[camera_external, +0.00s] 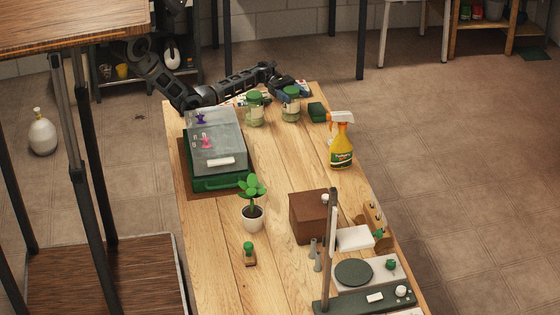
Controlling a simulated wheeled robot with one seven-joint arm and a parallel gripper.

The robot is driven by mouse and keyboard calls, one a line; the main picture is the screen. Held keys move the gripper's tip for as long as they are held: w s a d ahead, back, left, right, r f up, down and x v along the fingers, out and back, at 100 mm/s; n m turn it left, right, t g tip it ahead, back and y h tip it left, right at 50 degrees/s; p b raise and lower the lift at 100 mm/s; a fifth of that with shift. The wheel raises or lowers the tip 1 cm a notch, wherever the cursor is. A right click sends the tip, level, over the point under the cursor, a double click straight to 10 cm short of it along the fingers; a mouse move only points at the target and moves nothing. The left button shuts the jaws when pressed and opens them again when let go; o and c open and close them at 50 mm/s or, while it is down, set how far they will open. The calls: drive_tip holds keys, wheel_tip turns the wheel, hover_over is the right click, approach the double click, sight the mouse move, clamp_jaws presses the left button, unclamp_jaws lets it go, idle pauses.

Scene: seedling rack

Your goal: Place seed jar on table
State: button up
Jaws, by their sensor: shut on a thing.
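Two glass jars with green lids are at the far end of the wooden table (286,172). The left jar (255,110) stands on the table. My gripper (287,86) reaches in from the far left and is shut on the right seed jar (291,105), near its lid. The jar is upright. Its base is at or just above the tabletop; I cannot tell which. My fingers are small and partly hidden behind the lid.
A green-based clear propagator box (216,182) stands left of the jars. A green sponge (317,112) and a spray bottle (341,148) are to the right. A potted plant (253,216), brown box (309,217) and scale (353,272) stand nearer. The table's middle is clear.

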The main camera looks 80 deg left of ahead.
drive_tip(key=o, duration=1.7)
drive_tip(key=b+v, duration=0.1)
drive_tip(key=v, duration=1.1)
